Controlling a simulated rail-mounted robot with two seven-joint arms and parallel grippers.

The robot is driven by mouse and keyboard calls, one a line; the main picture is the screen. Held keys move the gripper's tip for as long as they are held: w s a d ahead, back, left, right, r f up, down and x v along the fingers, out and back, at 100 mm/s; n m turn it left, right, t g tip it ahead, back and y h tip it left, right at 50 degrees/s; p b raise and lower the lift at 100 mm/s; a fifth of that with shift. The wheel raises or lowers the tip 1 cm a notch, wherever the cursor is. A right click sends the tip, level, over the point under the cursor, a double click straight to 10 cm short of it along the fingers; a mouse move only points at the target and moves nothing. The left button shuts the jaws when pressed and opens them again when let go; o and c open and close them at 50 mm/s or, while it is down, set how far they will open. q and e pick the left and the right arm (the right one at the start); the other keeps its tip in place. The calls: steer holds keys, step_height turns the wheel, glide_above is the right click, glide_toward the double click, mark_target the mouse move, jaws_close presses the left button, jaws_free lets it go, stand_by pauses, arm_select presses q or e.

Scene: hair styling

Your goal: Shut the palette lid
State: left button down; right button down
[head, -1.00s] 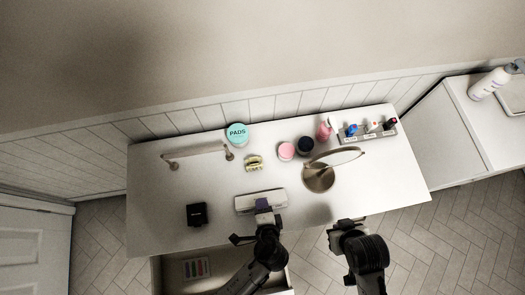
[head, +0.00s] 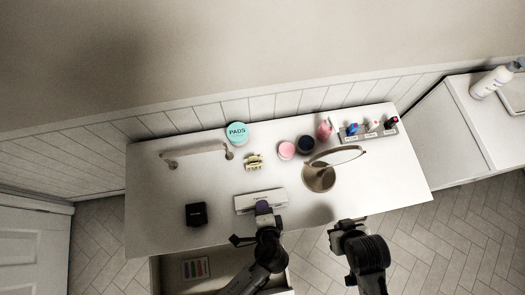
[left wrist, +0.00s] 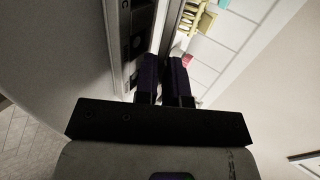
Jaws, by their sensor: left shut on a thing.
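The palette (head: 257,196) is a long pale case near the front edge of the white table. Its row of dark pans shows in the left wrist view (left wrist: 137,45), so it is at least partly open. My left gripper (head: 262,207) is at the front side of the palette. Its dark purple fingers (left wrist: 165,80) are shut on a thin edge that looks like the palette lid; the fingers hide most of it. The lid's exact angle is hard to tell. My right gripper (head: 347,224) is off the table's front edge, apart from the palette; its jaws are unclear.
A yellow hair clip (head: 254,162) lies behind the palette. A round mirror (head: 319,178) on a brown base stands to its right, and a black box (head: 196,214) to its left. An open drawer (head: 222,270) juts out below the table front. The left tabletop is mostly clear.

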arm_select(q)
steer(key=f+t+b, duration=0.1)
steer(key=b, duration=0.2)
steer(key=s+f+t+b, duration=0.1)
steer(key=t+b, duration=0.1)
steer(key=b, duration=0.1)
steer(key=shift+d+f+y, duration=0.1)
steer(key=shift+f+y, duration=0.1)
steer(key=shift+y, duration=0.1)
steer(key=shift+r+t+b, duration=0.1)
steer(key=shift+t+b, duration=0.3)
steer(key=shift+b, duration=0.35)
steer(key=shift+s, duration=0.1)
steer(key=shift+r, duration=0.1)
steer(key=c, duration=1.6)
jaws_free()
steer(key=shift+o, duration=0.2)
steer(key=b+v, duration=0.3)
steer(key=v, duration=1)
steer(key=shift+s+b, duration=0.3)
steer(key=shift+s, duration=0.1)
